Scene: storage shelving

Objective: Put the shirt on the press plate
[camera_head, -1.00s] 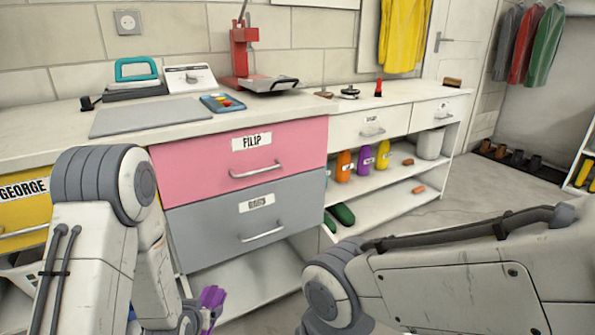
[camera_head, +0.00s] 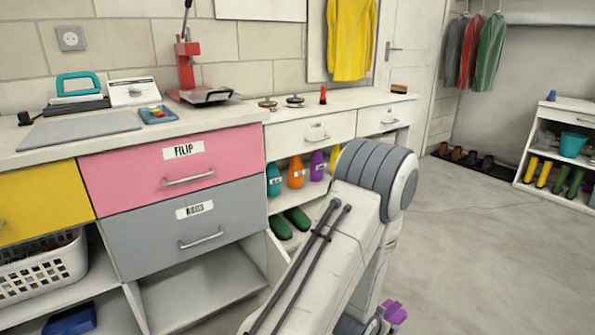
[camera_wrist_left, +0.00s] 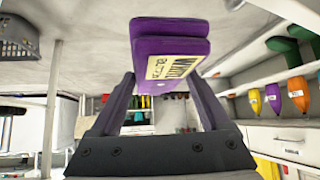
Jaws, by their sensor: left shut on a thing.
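My left gripper (camera_wrist_left: 162,78) is shut on a flat purple thing (camera_wrist_left: 155,32) with a pale printed label, seen in the left wrist view. I cannot tell for sure whether it is the folded shirt. In the head view its purple edge (camera_head: 394,312) shows low, beside my left arm and off the front of the counter. A red press (camera_head: 187,62) stands at the back of the counter, with a dark-edged plate (camera_head: 206,97) at its base. The plate looks bare. My right gripper is out of view.
A grey board (camera_head: 80,131) lies on the counter (camera_head: 240,115), left of a small blue tray (camera_head: 158,114). Pink and grey drawers front the counter. Bottles and green shoes (camera_head: 297,218) stand on the shelves below. The floor (camera_head: 470,250) to the right is clear.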

